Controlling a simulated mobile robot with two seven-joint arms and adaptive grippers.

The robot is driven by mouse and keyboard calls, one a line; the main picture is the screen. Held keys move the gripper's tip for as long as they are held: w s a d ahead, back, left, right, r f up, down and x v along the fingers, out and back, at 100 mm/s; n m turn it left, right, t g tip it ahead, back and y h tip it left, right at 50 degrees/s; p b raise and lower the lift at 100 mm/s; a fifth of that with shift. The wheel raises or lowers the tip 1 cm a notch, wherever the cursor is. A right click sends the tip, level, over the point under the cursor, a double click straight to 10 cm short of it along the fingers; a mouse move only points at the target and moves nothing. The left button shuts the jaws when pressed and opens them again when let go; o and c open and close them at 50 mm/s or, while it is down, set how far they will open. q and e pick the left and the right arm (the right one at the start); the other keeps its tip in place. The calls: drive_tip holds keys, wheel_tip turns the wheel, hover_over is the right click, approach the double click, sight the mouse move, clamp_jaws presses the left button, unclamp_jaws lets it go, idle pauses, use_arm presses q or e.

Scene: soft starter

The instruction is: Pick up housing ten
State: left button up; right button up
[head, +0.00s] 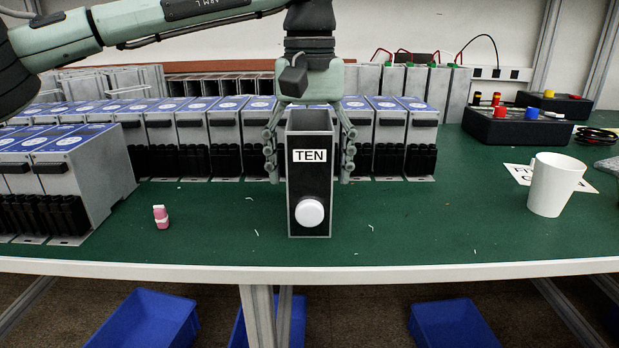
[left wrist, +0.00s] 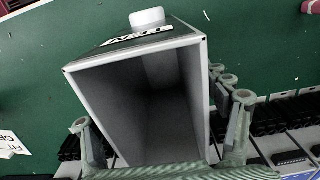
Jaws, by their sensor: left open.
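Housing ten (head: 309,180) is a tall dark box with pale edges, a white label reading TEN and a round white knob low on its front. It stands upright on the green table near the front edge. My left gripper (head: 309,160) comes down from above behind it, with one finger on each side of the box. The fingers are open, and I cannot tell whether they touch its walls. The left wrist view looks down into the open, empty top of housing ten (left wrist: 145,105), with the fingers of my left gripper at both sides. My right gripper is not in view.
Several grey and blue units (head: 230,140) stand in a row behind the housing, and more (head: 65,180) stand at the left. A pink eraser-like piece (head: 161,216) lies left of it. A white mug (head: 555,184) stands at the right. The table (head: 430,220) between is mostly clear.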

use_arm(q)
drive_tip(key=shift+f, duration=0.6)
drive_tip(key=c, duration=1.3)
drive_tip(key=shift+r, duration=0.1)
